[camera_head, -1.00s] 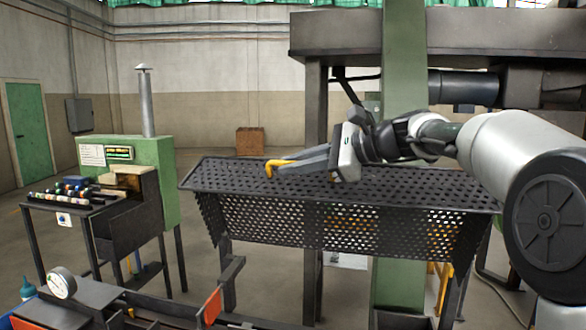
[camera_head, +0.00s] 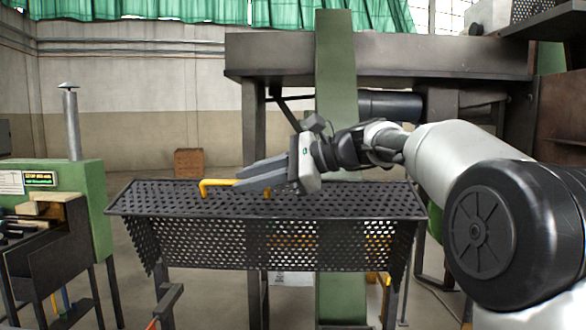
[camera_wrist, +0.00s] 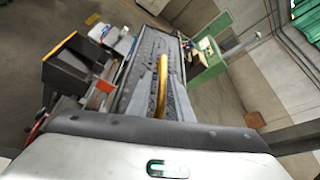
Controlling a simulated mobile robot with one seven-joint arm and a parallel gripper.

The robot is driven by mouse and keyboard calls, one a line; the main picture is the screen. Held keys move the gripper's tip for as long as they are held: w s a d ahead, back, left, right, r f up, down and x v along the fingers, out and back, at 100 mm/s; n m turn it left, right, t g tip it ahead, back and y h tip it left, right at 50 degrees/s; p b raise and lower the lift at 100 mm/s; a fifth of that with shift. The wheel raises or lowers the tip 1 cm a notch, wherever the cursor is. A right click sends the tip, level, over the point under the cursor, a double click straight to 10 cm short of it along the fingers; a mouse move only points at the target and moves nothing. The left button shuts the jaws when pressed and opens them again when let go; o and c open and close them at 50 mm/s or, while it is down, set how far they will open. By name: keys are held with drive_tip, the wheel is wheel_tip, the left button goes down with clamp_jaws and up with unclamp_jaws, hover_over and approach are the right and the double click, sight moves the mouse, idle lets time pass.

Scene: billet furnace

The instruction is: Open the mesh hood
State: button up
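The mesh hood (camera_head: 330,235) is a black perforated cover with a flat top and a sloping front panel, and it is down. A yellow handle (camera_head: 215,182) stands on its top toward the left. My gripper (camera_head: 238,178) is above the hood top, pointing left, its two grey fingers apart. The fingers hide the middle of the handle; its left end and right leg show. In the wrist view the yellow handle (camera_wrist: 162,80) runs away from the gap between the fingers, above the dark hood (camera_wrist: 140,75). I cannot tell whether the fingers touch it.
A green machine (camera_head: 85,190) with a thin chimney stands at the left. A green column (camera_head: 337,110) and a dark overhead beam (camera_head: 290,55) stand behind the hood. A brown box (camera_head: 188,162) is on the floor farther back.

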drive_tip(key=v, duration=1.2)
drive_tip(key=shift+f, duration=0.2)
drive_tip(key=s+d+f+n+t+h, duration=0.15)
drive_tip(key=s+f+n+h, duration=0.45)
drive_tip(key=s+f, duration=0.65)
drive_tip(key=s+d+f+n+t+h, duration=0.1)
drive_tip(key=s+d+f+n+h, duration=0.6)
drive_tip(key=s+d+f, duration=0.5)
drive_tip(key=s+f, duration=0.3)
drive_tip(key=shift+s+d+f+h, duration=0.3)
drive_tip(key=shift+h, duration=0.1)
